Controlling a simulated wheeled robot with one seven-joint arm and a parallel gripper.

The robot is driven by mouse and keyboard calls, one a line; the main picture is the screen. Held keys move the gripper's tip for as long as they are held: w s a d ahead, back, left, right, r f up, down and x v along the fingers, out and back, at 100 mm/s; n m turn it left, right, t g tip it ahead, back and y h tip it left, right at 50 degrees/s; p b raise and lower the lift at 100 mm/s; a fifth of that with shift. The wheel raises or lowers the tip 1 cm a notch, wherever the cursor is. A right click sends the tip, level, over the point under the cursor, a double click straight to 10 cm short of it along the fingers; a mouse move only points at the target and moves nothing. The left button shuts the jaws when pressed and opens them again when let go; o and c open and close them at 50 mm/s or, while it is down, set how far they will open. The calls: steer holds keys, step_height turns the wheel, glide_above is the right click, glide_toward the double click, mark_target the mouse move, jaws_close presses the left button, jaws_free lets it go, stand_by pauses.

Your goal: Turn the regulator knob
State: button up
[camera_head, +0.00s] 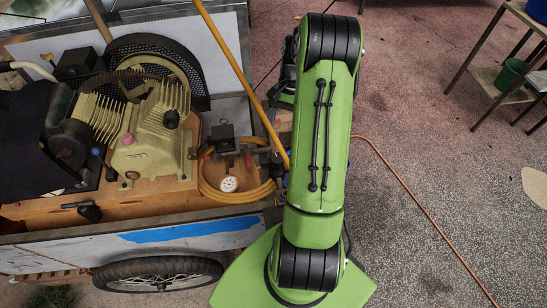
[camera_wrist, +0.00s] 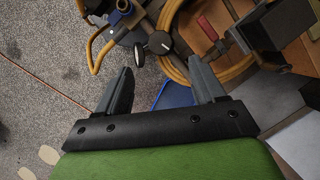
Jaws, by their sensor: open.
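The regulator knob (camera_wrist: 160,43), round and black with a pale pointer mark, shows at the top middle of the wrist view. My gripper (camera_wrist: 160,65) is open and empty, with its two grey fingers apart. In the picture the knob lies just beyond the fingertips, between their lines; neither finger appears to touch it. A pale gauge (camera_wrist: 139,55) is seen nearly edge-on left of the knob. In the head view, dark fittings (camera_head: 277,163) sit at the cart's right end beside my green arm, and I cannot pick out the knob there. My arm hides the fingers in that view.
A coiled yellow hose (camera_head: 212,190) surrounds a white-faced gauge (camera_head: 228,184) on the compressor cart (camera_head: 60,259). A red-handled part (camera_wrist: 207,28) and a dark block (camera_wrist: 275,25) stand right of the knob. A yellow bar (camera_head: 232,62) slants nearby. The floor (camera_head: 440,190) at right is mostly clear.

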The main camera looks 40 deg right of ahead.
mark_target(277, 157)
steer(key=b+x, duration=0.1)
steer(key=x, duration=1)
steer(key=shift+f, duration=0.35)
steer(key=shift+c, duration=0.3)
steer(key=c, duration=1)
